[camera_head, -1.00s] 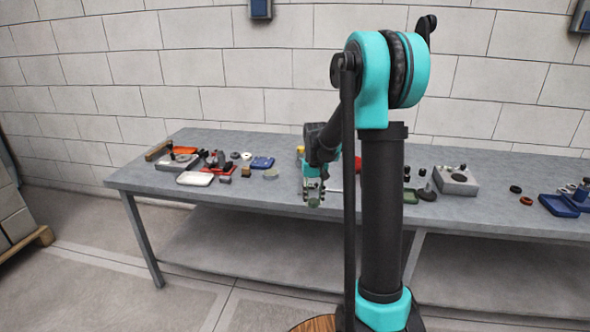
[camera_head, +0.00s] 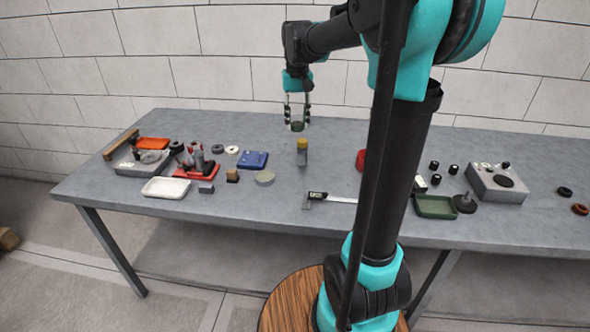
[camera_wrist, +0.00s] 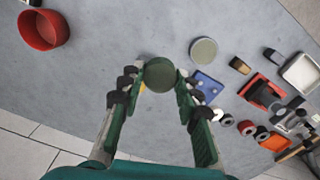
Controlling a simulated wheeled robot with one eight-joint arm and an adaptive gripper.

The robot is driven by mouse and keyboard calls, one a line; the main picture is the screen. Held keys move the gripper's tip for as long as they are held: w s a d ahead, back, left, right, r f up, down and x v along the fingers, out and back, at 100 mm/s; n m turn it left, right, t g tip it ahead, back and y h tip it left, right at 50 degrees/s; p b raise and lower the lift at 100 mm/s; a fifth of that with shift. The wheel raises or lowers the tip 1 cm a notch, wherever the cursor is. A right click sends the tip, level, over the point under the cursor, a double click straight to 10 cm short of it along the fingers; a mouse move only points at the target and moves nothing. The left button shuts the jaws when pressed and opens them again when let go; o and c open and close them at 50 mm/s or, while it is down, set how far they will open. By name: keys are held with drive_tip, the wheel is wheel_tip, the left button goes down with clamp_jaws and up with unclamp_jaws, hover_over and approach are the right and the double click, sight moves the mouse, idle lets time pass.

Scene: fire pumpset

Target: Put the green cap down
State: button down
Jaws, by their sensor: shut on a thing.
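The green cap (camera_wrist: 160,75) is a dark green disc held between the two fingertips of my gripper (camera_wrist: 158,80) in the wrist view. In the head view my gripper (camera_head: 297,120) points down near the back of the grey table, with the green cap (camera_head: 297,126) at its tips. The gripper is shut on the cap. Whether the cap is above the table or touching it is hard to tell. A yellow-topped grey piece (camera_head: 302,145) stands just in front of it in the head view.
A blue tray (camera_head: 253,159), a grey disc (camera_head: 265,177), a white tray (camera_head: 166,187) and a red tray (camera_head: 195,172) lie to the left. A caliper (camera_head: 330,197) lies in front. A red bowl (camera_wrist: 43,29) and a green tray (camera_head: 435,207) are to the right.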

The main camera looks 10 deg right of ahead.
sight(297, 178)
wheel_tip(297, 178, down, 19)
drive_tip(key=shift+f, duration=0.15)
idle(0.4)
drive_tip(key=shift+f, duration=0.1)
drive_tip(key=c, duration=1.1)
unclamp_jaws()
wheel_tip(297, 178, up, 12)
drive_tip(key=shift+s, duration=0.1)
